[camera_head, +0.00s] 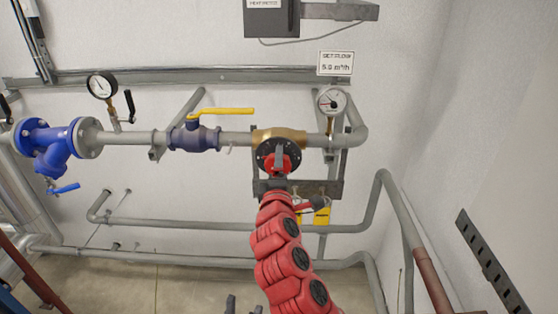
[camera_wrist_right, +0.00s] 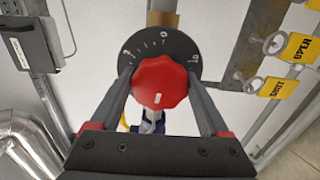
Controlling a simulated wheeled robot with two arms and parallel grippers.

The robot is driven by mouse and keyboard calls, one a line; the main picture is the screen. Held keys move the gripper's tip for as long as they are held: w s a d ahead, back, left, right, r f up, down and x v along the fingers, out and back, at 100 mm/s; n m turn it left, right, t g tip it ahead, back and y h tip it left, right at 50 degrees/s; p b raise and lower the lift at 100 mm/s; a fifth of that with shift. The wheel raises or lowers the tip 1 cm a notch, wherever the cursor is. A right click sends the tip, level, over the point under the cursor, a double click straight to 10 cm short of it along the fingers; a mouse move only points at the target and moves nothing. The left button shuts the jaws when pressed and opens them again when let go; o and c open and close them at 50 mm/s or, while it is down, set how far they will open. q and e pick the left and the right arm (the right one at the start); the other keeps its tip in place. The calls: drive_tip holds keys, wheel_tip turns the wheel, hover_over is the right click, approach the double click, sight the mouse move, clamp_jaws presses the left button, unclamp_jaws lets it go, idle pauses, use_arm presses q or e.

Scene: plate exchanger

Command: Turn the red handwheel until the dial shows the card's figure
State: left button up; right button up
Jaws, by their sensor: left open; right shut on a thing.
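The red handwheel (camera_head: 287,164) sits at the front of a brass valve (camera_head: 280,135) on the pipe. My right gripper (camera_head: 279,158) is shut on it. In the right wrist view the handwheel (camera_wrist_right: 160,82) lies between the two fingers, with a white mark low on its face and a black numbered disc (camera_wrist_right: 157,46) behind it. The dial (camera_head: 331,101) is to the right of the valve; its reading is too small to tell. The card (camera_head: 335,63) above it reads "SET FLOW 5.0 m³/h". My left gripper (camera_head: 243,304) is open at the bottom edge, apart from everything.
A yellow-handled valve (camera_head: 195,138), a pressure gauge (camera_head: 101,86) and a blue flanged fitting (camera_head: 52,145) stand left along the pipe. Yellow tags (camera_head: 321,215) hang below the valve, beside my right arm. Lower pipes (camera_head: 190,224) cross the wall.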

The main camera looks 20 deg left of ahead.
drive_tip(key=shift+r+n+p, duration=0.2)
drive_tip(key=shift+n+p, duration=0.45)
drive_tip(key=shift+n, duration=0.45)
drive_tip(key=shift+f+n+p, duration=0.1)
drive_tip(key=shift+n+p, duration=0.3)
drive_tip(key=shift+n, duration=0.3)
drive_tip(key=o, duration=1.2)
